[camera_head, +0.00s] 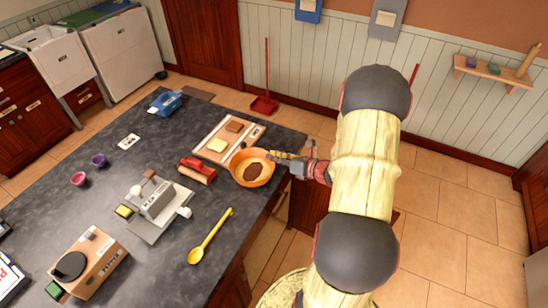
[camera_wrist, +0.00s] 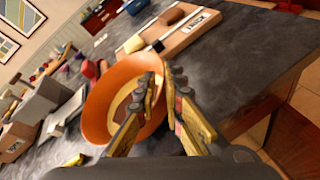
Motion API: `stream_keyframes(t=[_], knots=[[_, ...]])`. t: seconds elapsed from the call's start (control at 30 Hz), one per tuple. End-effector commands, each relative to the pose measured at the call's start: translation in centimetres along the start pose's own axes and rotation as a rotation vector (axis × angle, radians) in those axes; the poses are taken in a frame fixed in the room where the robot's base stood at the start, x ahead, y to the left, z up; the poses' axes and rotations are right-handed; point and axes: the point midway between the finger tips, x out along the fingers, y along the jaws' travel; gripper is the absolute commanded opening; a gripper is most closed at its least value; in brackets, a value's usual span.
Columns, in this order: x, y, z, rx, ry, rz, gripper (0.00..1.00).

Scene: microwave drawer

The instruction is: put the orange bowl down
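The orange bowl (camera_head: 240,178) is at the right edge of the dark counter in the head view, with a yellow and brown inside. In the wrist view the bowl (camera_wrist: 97,105) looks tilted relative to the camera. My gripper (camera_head: 274,157) reaches it from the right. In the wrist view my gripper (camera_wrist: 166,82) has one finger inside the bowl and the other outside, closed on its right rim. The fingers hide part of the bowl. I cannot tell whether its base touches the counter.
On the dark counter (camera_head: 95,195), a cutting board (camera_head: 215,128) with food blocks lies behind the bowl. A red rolling-pin-like object (camera_head: 197,170) is just left. A yellow spoon (camera_head: 209,237) and a grey appliance (camera_head: 155,203) are nearer. Bare counter shows between spoon and bowl.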

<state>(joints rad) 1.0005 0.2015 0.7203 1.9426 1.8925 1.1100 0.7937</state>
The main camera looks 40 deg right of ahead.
Motion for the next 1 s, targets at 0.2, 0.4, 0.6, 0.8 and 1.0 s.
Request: stream_keyframes(t=[0.2,0.4,0.6,0.8,1.0], knots=[[0.0,0.0,0.0,0.000,0.000,0.000,0.23],[0.0,0.0,0.0,0.000,0.000,0.000,0.23],[-0.7,0.1,0.4,0.000,-0.001,-0.002,0.23],[-4.3,0.0,0.5,0.001,-0.003,-0.005,0.23],[-8.4,0.0,0.4,0.000,-0.002,-0.005,0.23]])
